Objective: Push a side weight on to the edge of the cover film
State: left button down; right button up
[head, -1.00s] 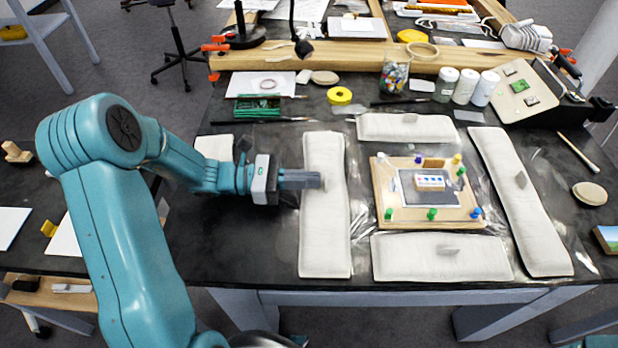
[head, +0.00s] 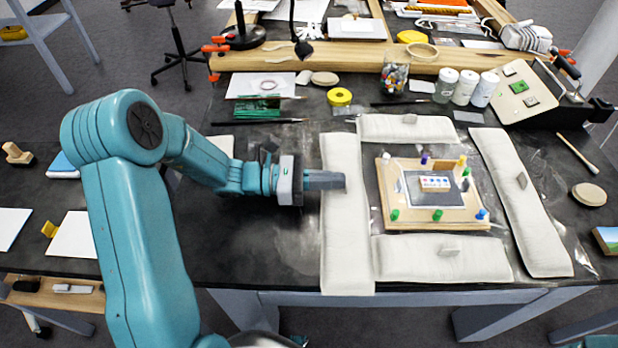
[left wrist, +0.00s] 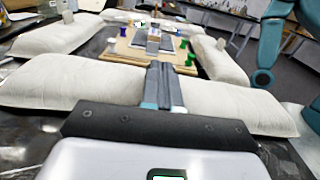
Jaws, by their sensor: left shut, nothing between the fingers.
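The left side weight (head: 346,240) is a long white padded bag lying front to back, left of the wooden board (head: 387,221). Clear cover film (head: 483,172) shows as glints around the board; its left edge is hidden or too faint to make out. My left gripper (head: 343,181) is shut and empty, its fingertips at the left weight's middle, seemingly over its left part. In the left wrist view the fingers (left wrist: 165,88) point across this weight (left wrist: 85,82) toward the board. My right gripper is not in view.
Other white weights lie behind (head: 405,128), in front (head: 440,262) and right (head: 525,215) of the board, with small grey pieces on them. Colored pegs stand on the board. A yellow tape roll (head: 340,96) and jars (head: 466,86) stand behind. Bare bench lies left of the left weight.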

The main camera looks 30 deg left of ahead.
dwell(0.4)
pick_arm(q)
jog(key=shift+s+a, duration=0.15)
jog(key=shift+a, duration=0.15)
jog(key=r, duration=0.4)
jog(key=shift+s+a+r+p, duration=0.2)
jog(key=shift+a+r+p, duration=0.1)
jog(key=shift+p, duration=0.1)
notch_tip(320, 180, up, 6)
jog(key=d+f, duration=0.1)
jog(key=d, duration=0.1)
jog(key=x, duration=0.6)
jog(key=b+x, duration=0.1)
jog(key=x, duration=0.5)
jog(key=b+x, duration=0.1)
jog(key=x, duration=0.5)
jog(key=shift+w+d+r, duration=0.1)
jog(key=shift+w, duration=0.4)
jog(key=shift+w+d+r, duration=0.1)
jog(key=shift+w+d, duration=0.2)
jog(key=shift+d, duration=0.15)
jog(key=shift+s, duration=0.1)
